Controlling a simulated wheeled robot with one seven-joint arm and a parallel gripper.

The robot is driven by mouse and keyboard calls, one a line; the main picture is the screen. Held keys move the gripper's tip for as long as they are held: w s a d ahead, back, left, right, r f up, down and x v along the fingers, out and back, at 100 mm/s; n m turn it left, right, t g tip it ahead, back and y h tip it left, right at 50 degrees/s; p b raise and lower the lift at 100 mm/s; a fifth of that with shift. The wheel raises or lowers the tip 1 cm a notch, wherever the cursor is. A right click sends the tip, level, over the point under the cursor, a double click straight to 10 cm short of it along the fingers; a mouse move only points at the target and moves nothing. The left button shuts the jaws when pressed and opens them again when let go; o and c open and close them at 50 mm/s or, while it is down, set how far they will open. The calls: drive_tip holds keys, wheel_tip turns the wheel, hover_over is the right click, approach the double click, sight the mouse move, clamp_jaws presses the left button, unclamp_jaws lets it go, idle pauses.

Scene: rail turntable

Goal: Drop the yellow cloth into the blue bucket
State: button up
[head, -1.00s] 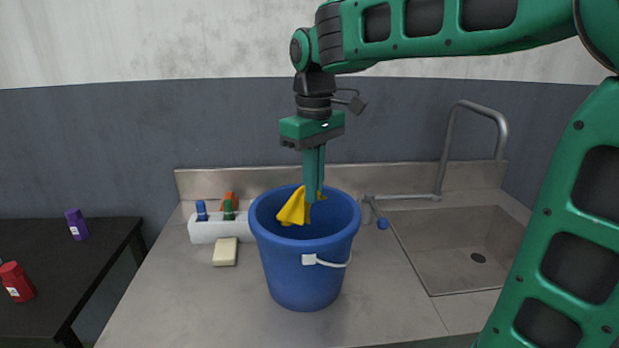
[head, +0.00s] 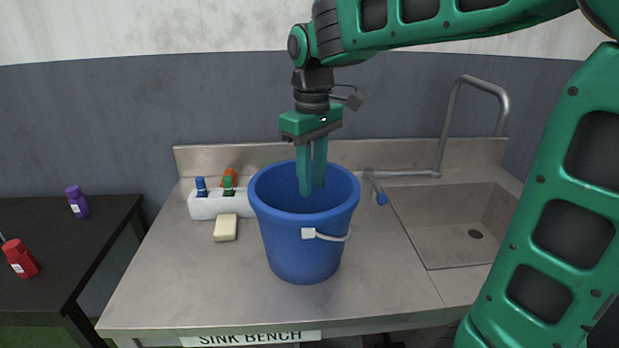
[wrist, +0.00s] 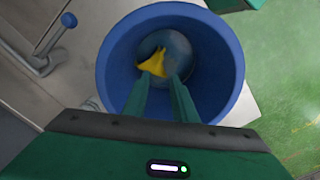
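The blue bucket (head: 300,255) stands upright on the sink bench, left of the sink. My gripper (head: 312,190) points down into the bucket's mouth, its fingers apart and empty. In the wrist view the fingers (wrist: 163,104) are open above the bucket (wrist: 114,75). The yellow cloth (wrist: 153,64) lies crumpled inside the bucket, low down and apart from the fingers. In the head view the bucket's wall hides the cloth.
A yellowish sponge or soap block (head: 225,228) and a white caddy (head: 205,207) with bottles sit left of the bucket. The tap (head: 440,150) and sink basin (head: 450,225) are to the right. A dark table (head: 50,245) at far left holds purple and red bottles.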

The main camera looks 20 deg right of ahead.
drive_tip(key=o, duration=1.3)
drive_tip(key=shift+r, duration=2.75)
wheel_tip(320, 180, up, 11)
drive_tip(key=shift+w+f, duration=0.1)
drive_tip(key=shift+f, duration=0.05)
